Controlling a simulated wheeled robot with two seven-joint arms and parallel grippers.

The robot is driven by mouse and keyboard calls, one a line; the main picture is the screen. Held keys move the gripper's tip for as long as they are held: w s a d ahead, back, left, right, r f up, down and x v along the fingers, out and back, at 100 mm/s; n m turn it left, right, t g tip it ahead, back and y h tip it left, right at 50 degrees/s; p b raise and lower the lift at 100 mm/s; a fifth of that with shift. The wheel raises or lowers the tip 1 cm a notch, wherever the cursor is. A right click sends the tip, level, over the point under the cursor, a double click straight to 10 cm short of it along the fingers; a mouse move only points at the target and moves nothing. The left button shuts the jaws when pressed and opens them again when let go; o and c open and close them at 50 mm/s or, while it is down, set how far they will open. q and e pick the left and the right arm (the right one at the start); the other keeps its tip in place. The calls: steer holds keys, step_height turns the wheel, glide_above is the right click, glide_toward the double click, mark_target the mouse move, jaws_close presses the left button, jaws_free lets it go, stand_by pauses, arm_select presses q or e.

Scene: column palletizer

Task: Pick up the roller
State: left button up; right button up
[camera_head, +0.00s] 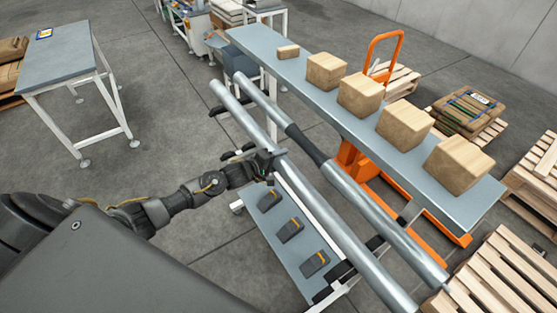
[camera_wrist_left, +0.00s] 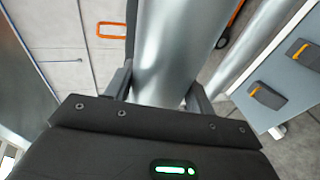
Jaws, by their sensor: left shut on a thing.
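A long silver roller (camera_head: 327,217) runs diagonally through the middle of the head view, from upper left to lower right. My left gripper (camera_head: 268,163) is shut around it, nearer its far end. In the left wrist view the roller (camera_wrist_left: 178,45) passes between the two fingers (camera_wrist_left: 160,95). A second roller (camera_head: 367,204), with a dark middle section, lies alongside to the right, apart from the first. I cannot tell whether the held roller is clear of its supports. My right gripper is not in view.
A cart with a grey lower shelf (camera_head: 270,228) holding several dark orange-marked items is below the rollers. A long grey table (camera_head: 308,88) with several cardboard boxes stands behind, beside an orange pallet jack (camera_head: 384,50). Wooden pallets (camera_head: 500,280) are at right.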

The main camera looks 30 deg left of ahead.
arm_select(q)
jaws_close()
steer(key=shift+w+r, duration=0.1)
steer(key=shift+r, duration=0.05)
steer(key=shift+r, duration=0.1)
step_height(320, 180, up, 18)
stand_by(0.5)
